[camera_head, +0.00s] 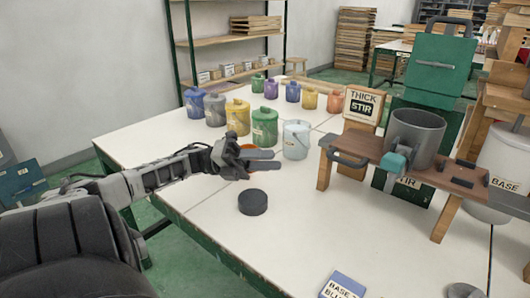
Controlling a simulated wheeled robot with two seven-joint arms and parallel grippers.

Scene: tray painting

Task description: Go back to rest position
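My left gripper (276,160) reaches in from the left over the near part of the white table (215,190). Its two dark fingers point right with a gap between them, and nothing shows between the fingertips. Something orange-red (247,147) shows partly hidden behind and under the gripper; I cannot tell what it is. A black round puck (253,202) lies on the table just in front of the gripper, apart from it. My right gripper is not in view.
Several coloured paint pots, including a green one (265,127) and a white one (296,140), stand behind the gripper. A wooden stand (452,178) with a grey bucket (416,138) is at right. A blue box (342,287) lies at the front. The front middle is clear.

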